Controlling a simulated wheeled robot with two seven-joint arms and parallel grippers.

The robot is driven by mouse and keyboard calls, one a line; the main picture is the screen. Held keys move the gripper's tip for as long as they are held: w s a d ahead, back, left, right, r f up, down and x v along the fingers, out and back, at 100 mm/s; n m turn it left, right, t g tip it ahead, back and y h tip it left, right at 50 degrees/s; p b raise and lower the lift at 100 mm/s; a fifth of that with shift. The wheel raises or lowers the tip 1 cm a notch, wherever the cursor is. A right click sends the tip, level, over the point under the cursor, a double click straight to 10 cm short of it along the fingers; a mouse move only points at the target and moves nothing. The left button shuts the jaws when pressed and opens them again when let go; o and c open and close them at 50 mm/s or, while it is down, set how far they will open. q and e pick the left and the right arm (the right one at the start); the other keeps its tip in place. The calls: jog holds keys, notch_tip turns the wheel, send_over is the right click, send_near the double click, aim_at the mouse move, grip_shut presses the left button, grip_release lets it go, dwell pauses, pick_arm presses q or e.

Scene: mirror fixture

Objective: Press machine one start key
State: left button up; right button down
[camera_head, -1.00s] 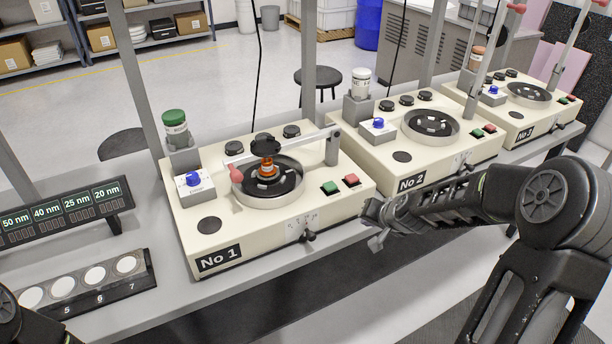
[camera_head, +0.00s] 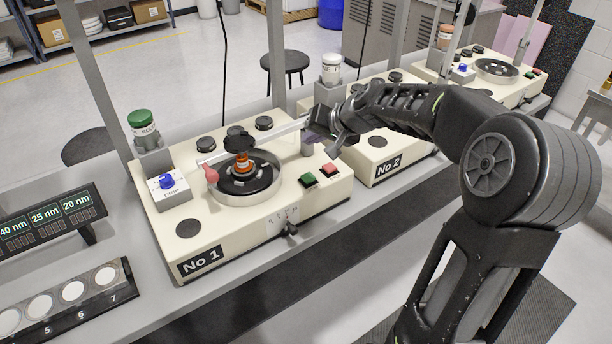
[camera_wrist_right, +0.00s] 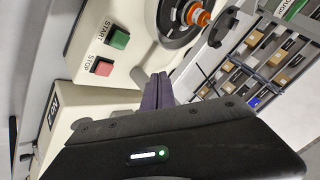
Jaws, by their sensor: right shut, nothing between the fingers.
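Machine No 1 (camera_head: 240,233) is a cream box on the bench with a round dark plate and an orange-topped part on it. Its green start key (camera_head: 308,180) sits at the front right corner, beside the red stop key (camera_head: 330,169). In the right wrist view the green key (camera_wrist_right: 118,39) is labelled START and the red key (camera_wrist_right: 103,68) STOP. My right gripper (camera_head: 318,138) is shut and empty, above and behind the keys in the head view. Its fingers (camera_wrist_right: 158,88) show apart from both keys in the wrist view. My left gripper is out of view.
A pink-handled lever arm (camera_head: 210,172) reaches across machine No 1's plate, close to my right gripper. Machine No 2 (camera_head: 375,150) stands to the right, partly hidden by my arm. A thickness display (camera_head: 45,222) and a sample tray (camera_head: 75,305) lie left.

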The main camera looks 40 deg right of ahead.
jog(key=b, duration=0.7)
send_over(311, 179)
notch_tip(311, 179, down, 8)
jog(key=shift+w, duration=0.1)
jog(key=shift+f, duration=0.4)
dwell(1.5)
jog(key=shift+f+b, duration=0.4)
jog(key=shift+b, duration=0.35)
